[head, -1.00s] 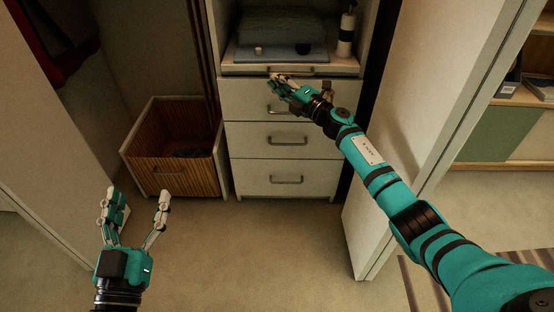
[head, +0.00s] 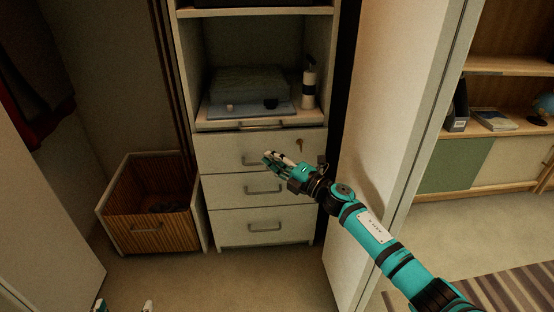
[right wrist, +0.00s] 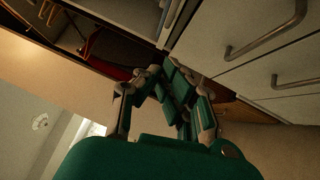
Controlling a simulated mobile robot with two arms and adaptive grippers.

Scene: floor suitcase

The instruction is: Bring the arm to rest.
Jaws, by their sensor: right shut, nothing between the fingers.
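My right arm, teal with black bands (head: 368,228), reaches in from the lower right. Its gripper (head: 268,158) is shut and empty, in front of the upper drawers of a white cabinet (head: 265,235). In the right wrist view the fingers of the right gripper (right wrist: 165,80) show with nothing held, and drawer handles (right wrist: 268,35) are at the upper right. My left gripper (head: 124,305) shows only as two fingertips, set apart, at the bottom left edge. The rest of the left arm is out of view.
The cabinet shelf holds a folded dark cloth (head: 248,88) and a bottle (head: 309,85). A key (head: 299,145) is at the top drawer. A wooden box (head: 160,235) stands left on the floor. A white door (head: 385,110) stands right, close to my right arm.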

